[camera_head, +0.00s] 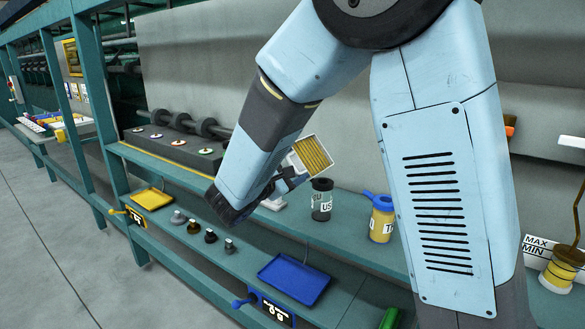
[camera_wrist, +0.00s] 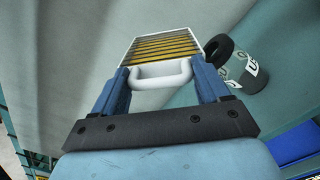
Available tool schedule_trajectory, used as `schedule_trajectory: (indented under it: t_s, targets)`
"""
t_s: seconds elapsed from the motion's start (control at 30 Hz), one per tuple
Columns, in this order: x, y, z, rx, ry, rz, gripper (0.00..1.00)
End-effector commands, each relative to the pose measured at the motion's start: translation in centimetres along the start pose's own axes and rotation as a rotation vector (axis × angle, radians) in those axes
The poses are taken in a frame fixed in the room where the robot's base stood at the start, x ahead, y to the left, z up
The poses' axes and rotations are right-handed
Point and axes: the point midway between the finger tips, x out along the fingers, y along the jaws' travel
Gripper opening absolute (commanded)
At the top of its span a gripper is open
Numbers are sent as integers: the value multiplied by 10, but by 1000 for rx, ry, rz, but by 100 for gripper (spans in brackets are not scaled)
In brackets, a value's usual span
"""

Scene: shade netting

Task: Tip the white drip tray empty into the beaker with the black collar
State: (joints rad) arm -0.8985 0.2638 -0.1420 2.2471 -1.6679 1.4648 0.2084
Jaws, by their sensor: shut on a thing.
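The white drip tray (camera_head: 329,145) is in my gripper (camera_head: 288,176), raised near the upper shelf and steeply tilted in the head view. Its inside shows yellow with dark stripes; I cannot tell how much is liquid. In the wrist view, my gripper's blue fingers (camera_wrist: 164,80) are shut on the tray's white handle (camera_wrist: 163,82), and the tray (camera_wrist: 126,55) extends beyond them. The beaker with the black collar (camera_head: 321,203) stands upright on the shelf, just right of and below the tray. In the wrist view the beaker (camera_wrist: 252,79) is right of the tray, apart from it.
A yellow jar with a blue top (camera_head: 382,224) stands right of the beaker. A blue tray (camera_head: 294,277), a yellow tray (camera_head: 152,198) and several small knobs (camera_head: 210,237) are on the lower shelf. A MAX/MIN plate (camera_head: 541,247) is far right. My arm hides much of the middle.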

Motion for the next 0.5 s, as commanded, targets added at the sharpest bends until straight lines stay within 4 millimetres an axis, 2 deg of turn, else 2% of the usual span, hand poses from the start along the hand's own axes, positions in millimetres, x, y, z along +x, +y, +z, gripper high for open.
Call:
schedule_trajectory:
  t_s: [0.5]
  targets:
    - [0, 1, 3, 58, -1, 0, 26]
